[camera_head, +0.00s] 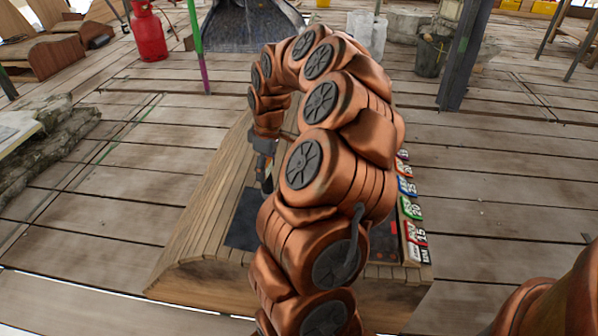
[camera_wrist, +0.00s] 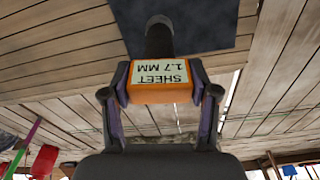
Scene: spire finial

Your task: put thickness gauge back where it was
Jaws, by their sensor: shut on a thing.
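The thickness gauge (camera_wrist: 160,84) shows in the wrist view as an orange block with a pale label reading "SHEET 1.7 MM". A dark round rod sticks out from it over a dark mat (camera_wrist: 212,22). My gripper (camera_wrist: 161,92) is shut on the orange block, one finger on each side. In the head view, my gripper (camera_head: 264,168) is partly hidden by my copper arm, above the wooden bench (camera_head: 205,215). The dark mat also shows there (camera_head: 242,220). I cannot tell whether the rod touches the mat.
Several coloured numbered tags (camera_head: 412,210) line the bench's right side. My arm hides much of the bench top. A red gas cylinder (camera_head: 148,32), a green and purple pole (camera_head: 198,45), a dark post (camera_head: 464,55) and a bucket (camera_head: 431,56) stand beyond. Plank floor around the bench is largely clear.

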